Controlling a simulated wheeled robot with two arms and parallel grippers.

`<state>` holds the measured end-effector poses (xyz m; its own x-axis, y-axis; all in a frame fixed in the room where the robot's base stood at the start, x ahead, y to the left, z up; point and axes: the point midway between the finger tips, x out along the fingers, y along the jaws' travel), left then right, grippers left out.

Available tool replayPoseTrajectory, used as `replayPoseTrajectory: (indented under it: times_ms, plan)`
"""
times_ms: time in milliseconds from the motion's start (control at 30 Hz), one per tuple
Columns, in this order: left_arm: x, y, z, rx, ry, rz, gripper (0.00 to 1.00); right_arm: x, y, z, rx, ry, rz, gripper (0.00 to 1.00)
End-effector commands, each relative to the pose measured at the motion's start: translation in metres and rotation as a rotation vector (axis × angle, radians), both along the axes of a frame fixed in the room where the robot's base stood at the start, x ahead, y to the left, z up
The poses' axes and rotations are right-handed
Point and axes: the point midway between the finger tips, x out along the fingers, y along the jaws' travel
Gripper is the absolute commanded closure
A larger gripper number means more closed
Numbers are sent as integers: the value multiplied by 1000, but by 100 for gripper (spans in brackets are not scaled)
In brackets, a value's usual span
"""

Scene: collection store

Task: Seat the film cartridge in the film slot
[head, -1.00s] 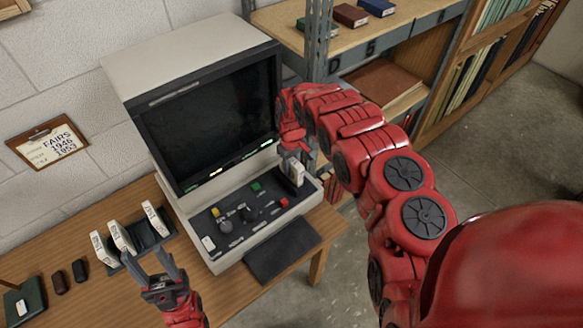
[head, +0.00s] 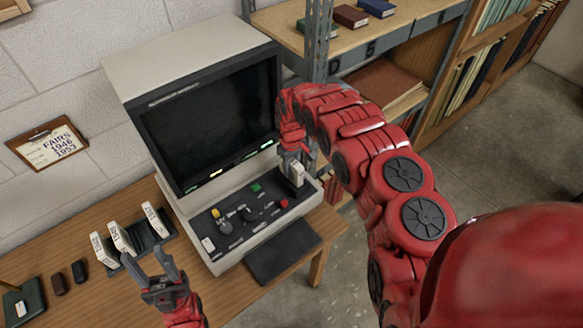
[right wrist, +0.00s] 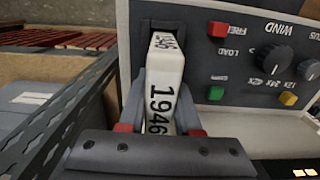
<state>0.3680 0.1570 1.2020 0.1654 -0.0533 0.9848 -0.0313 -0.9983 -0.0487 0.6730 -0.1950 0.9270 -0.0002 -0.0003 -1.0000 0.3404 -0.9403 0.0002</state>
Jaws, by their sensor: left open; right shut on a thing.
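A white film cartridge (right wrist: 163,85) marked 1946 is held between the fingers of my right gripper (right wrist: 160,128). It also shows in the head view (head: 297,175), at the right end of the reader's control panel. Its far end is at the dark film slot (right wrist: 158,27); I cannot tell how deep it sits. The film reader (head: 200,60) is a cream machine with a dark screen. My right gripper (head: 294,160) is shut on the cartridge above the panel. My left gripper (head: 158,262) is open and empty in front of the cartridge rack.
A dark rack (head: 150,240) on the wooden table (head: 85,300) holds several white cartridges. The panel has knobs and coloured buttons (head: 255,187). A metal shelf (head: 318,60) stands close behind my right arm. A dark green box (head: 25,302) lies at the table's left.

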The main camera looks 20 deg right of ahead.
Motion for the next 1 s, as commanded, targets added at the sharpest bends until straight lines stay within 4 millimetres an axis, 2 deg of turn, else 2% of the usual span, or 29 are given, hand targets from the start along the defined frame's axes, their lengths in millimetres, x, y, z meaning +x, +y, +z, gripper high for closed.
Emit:
replayPoseTrajectory:
  times_ms: [1000]
  plan:
    - [0,0,-10,0,0,0,50,0,0,-15,0,-1,0,100]
